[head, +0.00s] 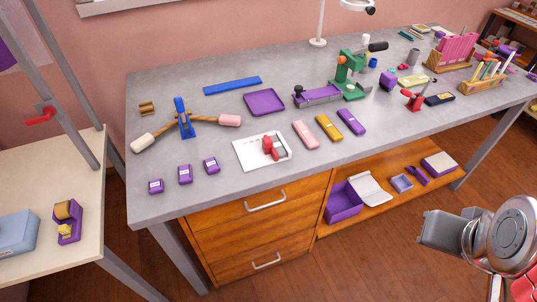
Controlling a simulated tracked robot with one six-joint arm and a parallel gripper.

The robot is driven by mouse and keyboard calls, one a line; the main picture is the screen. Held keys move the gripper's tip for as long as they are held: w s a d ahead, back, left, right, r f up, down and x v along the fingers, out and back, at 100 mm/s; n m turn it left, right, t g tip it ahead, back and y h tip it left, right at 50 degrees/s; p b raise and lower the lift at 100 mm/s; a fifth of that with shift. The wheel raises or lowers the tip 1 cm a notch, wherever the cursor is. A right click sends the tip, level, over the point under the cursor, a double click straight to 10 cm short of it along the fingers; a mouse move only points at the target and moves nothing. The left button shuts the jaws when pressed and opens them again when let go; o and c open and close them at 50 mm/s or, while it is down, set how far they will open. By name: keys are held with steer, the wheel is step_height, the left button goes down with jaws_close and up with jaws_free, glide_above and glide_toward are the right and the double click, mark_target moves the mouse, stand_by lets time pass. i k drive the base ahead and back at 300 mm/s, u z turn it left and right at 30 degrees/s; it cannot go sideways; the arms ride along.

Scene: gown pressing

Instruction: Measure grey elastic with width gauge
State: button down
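I cannot pick out a grey elastic for certain in the head view. I cannot name the width gauge for sure; a white marked plate (247,151) with a red piece (270,148) on it lies near the table's front edge. To its right lie a pink bar (305,134), a yellow bar (328,126) and a purple bar (351,121), side by side and apart. The end of my arm, with a grey block (440,231), is at the lower right, off the table's front. My gripper's fingers cannot be made out.
The grey table (215,215) carries a purple tray (264,102), a blue strip (232,86), a green press (347,75), three small purple boxes (185,174) and a blue stand (183,118). Drawers (262,225) and a shelf (375,215) sit below. A side table (40,190) stands left.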

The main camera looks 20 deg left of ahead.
mark_target(267, 147)
steer(key=k, duration=0.55)
steer(key=u, duration=1)
steer(key=i, duration=1)
steer(key=k, duration=0.5)
steer(key=u, duration=0.05)
